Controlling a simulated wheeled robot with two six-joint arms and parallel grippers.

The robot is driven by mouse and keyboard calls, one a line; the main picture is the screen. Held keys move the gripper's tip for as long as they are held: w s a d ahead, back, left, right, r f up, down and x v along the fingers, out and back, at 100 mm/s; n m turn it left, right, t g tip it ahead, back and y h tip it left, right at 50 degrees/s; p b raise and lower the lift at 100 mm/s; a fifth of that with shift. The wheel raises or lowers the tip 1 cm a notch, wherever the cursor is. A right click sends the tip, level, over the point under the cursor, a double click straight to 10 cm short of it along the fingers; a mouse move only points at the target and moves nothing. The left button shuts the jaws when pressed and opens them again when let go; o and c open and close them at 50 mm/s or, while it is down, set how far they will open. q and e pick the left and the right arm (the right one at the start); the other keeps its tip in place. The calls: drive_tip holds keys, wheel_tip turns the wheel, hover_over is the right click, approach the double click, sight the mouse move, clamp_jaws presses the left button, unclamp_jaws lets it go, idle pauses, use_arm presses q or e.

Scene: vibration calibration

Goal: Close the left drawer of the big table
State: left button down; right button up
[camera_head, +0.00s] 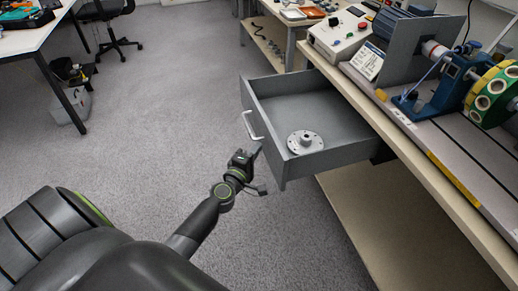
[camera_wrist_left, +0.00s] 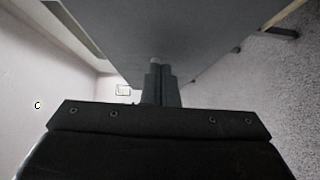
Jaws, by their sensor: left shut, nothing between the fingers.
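The grey left drawer (camera_head: 318,158) of the big table (camera_head: 412,152) is pulled out, its open top showing a round metal flange (camera_head: 305,142) inside. A white bar handle (camera_head: 252,127) is on its front panel. My left gripper (camera_head: 255,150) is at the drawer front, below and just right of the handle. In the left wrist view its fingers (camera_wrist_left: 160,78) are together and empty, with a large grey panel, likely the drawer front, right ahead of the tips. I cannot tell whether they touch. My right gripper is in neither view.
On the big table stand a control box (camera_head: 338,36) and a blue machine with a green-and-yellow wheel (camera_head: 492,95). A lower shelf (camera_head: 400,225) lies under the drawer side. A white desk (camera_head: 30,38) stands at the left; the grey floor between is clear.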

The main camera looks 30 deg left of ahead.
use_arm(q)
drive_tip(key=shift+w+d, duration=0.3)
drive_tip(key=shift+w, duration=0.1)
